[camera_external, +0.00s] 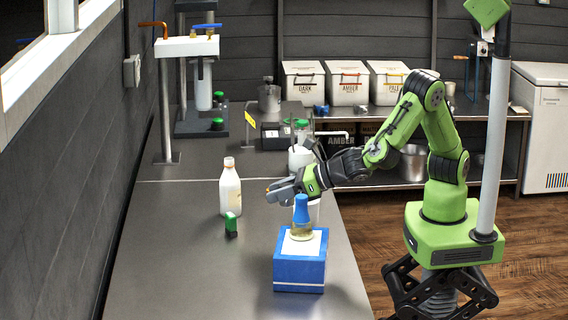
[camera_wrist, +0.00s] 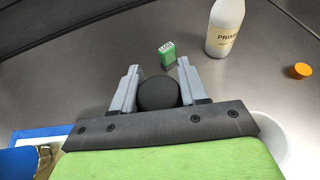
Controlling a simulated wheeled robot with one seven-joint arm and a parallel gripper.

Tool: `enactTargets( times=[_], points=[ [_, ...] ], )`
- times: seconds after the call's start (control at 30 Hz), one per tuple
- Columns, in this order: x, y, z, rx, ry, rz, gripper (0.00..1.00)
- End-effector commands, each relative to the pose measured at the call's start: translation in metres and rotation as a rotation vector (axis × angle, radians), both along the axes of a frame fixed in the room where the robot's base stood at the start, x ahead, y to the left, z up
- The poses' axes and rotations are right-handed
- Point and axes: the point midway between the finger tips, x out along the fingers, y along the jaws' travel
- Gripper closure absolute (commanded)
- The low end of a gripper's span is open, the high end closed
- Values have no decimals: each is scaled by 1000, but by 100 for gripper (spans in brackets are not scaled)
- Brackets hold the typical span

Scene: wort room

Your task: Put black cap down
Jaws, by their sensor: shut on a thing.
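The black cap (camera_wrist: 158,92) shows in the wrist view as a dark round thing between the two grey fingers of my gripper (camera_wrist: 156,86). The fingers are shut on its sides. In the external view my gripper (camera_external: 281,190) is over the steel bench (camera_external: 170,255), behind the blue box; I cannot make out the cap there. In the wrist view bare bench (camera_wrist: 100,50) lies beyond the fingertips. The cap's height above the bench is hard to tell.
A white bottle (camera_external: 230,190) and a small green block (camera_external: 231,224) stand left of my gripper. A blue box (camera_external: 299,270) with a blue-handled tool (camera_external: 301,215) is in front. A white cup (camera_wrist: 270,135) and an orange cap (camera_wrist: 300,70) are to the right in the wrist view.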

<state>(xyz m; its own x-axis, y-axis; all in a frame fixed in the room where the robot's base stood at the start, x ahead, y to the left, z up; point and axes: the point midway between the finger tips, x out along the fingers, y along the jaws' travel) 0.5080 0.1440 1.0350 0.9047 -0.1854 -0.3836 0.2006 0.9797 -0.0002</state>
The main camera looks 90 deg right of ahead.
Motion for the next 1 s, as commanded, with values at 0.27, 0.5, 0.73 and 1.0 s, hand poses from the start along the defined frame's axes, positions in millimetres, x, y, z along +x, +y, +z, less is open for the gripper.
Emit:
enactTargets(
  times=[0.27, 0.5, 0.73, 1.0],
  points=[
    [0, -99, 0, -1, -1, -214, 89],
    [-35, -234, 0, 0, -1, -525, 89],
    [-92, -330, 0, 0, -1, -784, 89],
    [-110, -351, -21, -4, 2, -848, 89]
  ],
)
